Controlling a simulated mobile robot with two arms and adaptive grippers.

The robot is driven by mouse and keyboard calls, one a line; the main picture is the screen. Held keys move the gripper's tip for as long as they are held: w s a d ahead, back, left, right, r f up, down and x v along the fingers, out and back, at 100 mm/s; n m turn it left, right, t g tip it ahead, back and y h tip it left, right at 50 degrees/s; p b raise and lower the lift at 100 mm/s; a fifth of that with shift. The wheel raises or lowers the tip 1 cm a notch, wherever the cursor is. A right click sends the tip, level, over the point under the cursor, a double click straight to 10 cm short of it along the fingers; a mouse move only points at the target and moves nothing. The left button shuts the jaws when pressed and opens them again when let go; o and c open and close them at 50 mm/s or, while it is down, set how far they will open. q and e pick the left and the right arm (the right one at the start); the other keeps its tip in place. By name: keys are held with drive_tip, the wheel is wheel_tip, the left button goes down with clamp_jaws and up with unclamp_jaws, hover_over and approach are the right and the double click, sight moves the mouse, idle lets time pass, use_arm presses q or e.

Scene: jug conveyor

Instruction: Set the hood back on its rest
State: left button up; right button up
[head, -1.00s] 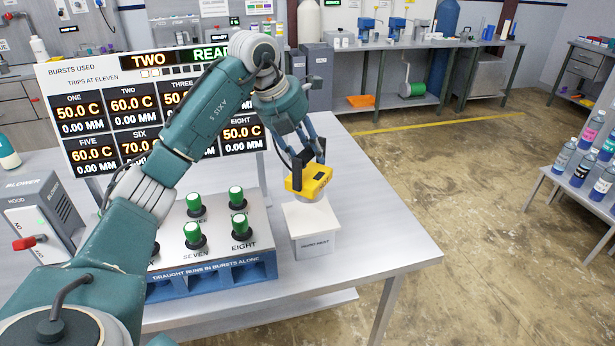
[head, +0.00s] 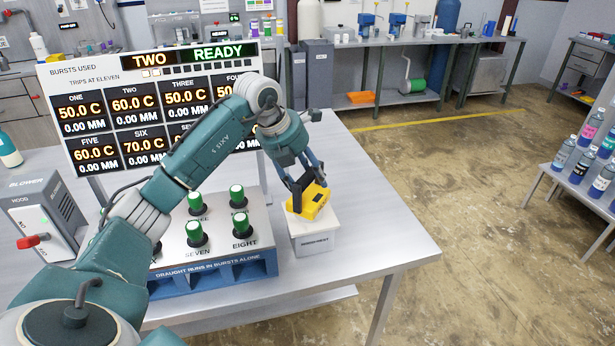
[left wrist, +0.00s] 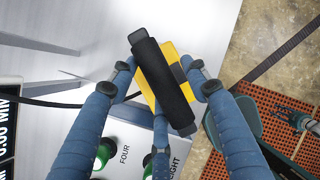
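The hood (head: 309,202) is a yellow block with a black grip bar; it also shows in the left wrist view (left wrist: 150,90). It is over the top of the hood rest (head: 315,241), a pale box with a label on its front. It sits on or just above the rest; the contact is hidden. My left gripper (head: 308,183) comes down on the hood from above. In the left wrist view its blue fingers (left wrist: 160,75) reach around the black bar and appear closed on the hood.
A button panel (head: 215,235) with green buttons stands left of the rest on the grey table (head: 385,235). A display board (head: 130,110) reading "TWO READY" rises behind it. A blower box (head: 45,215) with a red lever is at the left. The table right of the rest is clear.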

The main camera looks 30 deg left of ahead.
use_arm(q)
drive_tip(key=shift+r, duration=0.15)
drive_tip(key=shift+s+a+r, duration=0.1)
drive_tip(key=shift+s+r, duration=0.05)
drive_tip(key=shift+r, duration=0.2)
drive_tip(key=b+v, duration=0.2)
drive_tip(key=v, duration=0.9)
